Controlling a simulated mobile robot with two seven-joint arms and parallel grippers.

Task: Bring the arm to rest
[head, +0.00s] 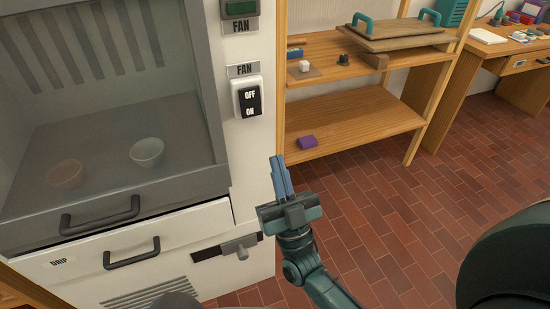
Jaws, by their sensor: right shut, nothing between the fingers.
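My right gripper (281,174) is in the middle of the head view, on my teal arm. Its blue fingers point up and lie together, with nothing between them. It is in front of the gap between the white cabinet (253,170) and the wooden shelf (350,123), and I see no contact with either. My left gripper is not in view.
The cabinet carries a FAN rocker switch (249,98), a glass-fronted hood with two bowls (147,151) inside, and a drawer (140,250) marked DRIP. A desk (520,65) stands at the right. The brick floor (390,210) is clear.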

